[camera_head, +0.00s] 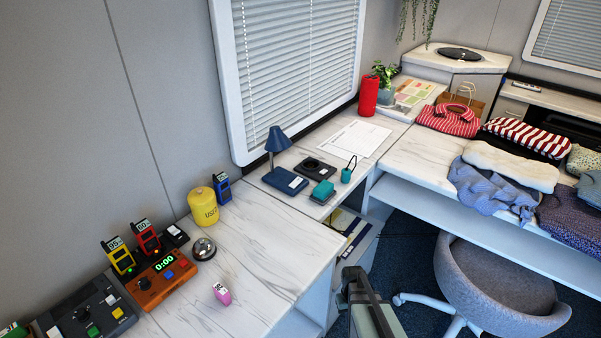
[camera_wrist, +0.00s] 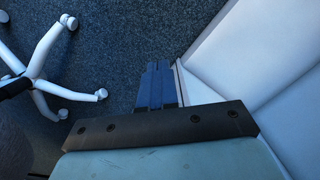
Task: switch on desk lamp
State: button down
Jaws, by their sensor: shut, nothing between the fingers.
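The desk lamp (camera_head: 279,140) is blue, with a cone shade on a thin stem and a flat blue base (camera_head: 285,181). It stands upright on the white marbled desk below the window blind. A small pale patch shows on the base; I cannot tell if it is the switch. No glow shows under the shade. My gripper is low at the front of the desk, well apart from the lamp, with its wrist (camera_head: 362,290) in the head view. In the wrist view my gripper's fingers (camera_wrist: 158,68) are together and empty, above the dark carpet.
Next to the lamp are a black tray (camera_head: 315,169), a teal block (camera_head: 323,189) and a teal pen cup (camera_head: 347,175). A yellow canister (camera_head: 202,205) and blue radio (camera_head: 222,187) stand left. A grey chair (camera_head: 495,285) is at right.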

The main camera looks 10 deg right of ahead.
jog(key=w+d+r+t, duration=0.1)
jog(key=w+d+r, duration=0.3)
jog(key=w+r, duration=0.3)
jog(key=w+d+r+t+h, duration=0.15)
jog(key=w+d+r, duration=0.3)
jog(key=w, duration=0.45)
jog(key=w+d+r+t, duration=0.2)
jog(key=w+d+r, duration=0.1)
jog(key=w+r, duration=0.4)
jog(key=w+a+r+n, duration=0.1)
jog(key=w+a+r, duration=0.1)
jog(key=r, duration=0.3)
jog(key=w+a+r+n+y, duration=0.1)
jog(key=w+a+r, duration=0.1)
jog(key=w+r, duration=0.2)
jog(key=w+a+r+n+t, duration=0.1)
jog(key=w+a+r, duration=0.1)
jog(key=w+r, duration=0.2)
jog(key=shift+w+a+r+n+y, duration=0.15)
jog(key=shift+a+r+n, duration=0.05)
jog(key=shift+r, duration=0.25)
jog(key=shift+w+a+r+n+y, duration=0.1)
jog(key=shift+w+a+r+n, duration=0.1)
jog(key=shift+r, duration=0.2)
jog(key=w+a+r+n+y, duration=0.2)
jog(key=a+r+n, duration=0.3)
jog(key=a+r, duration=1)
jog(key=shift+w+a+r+g, duration=0.35)
jog(key=shift+a+g, duration=0.1)
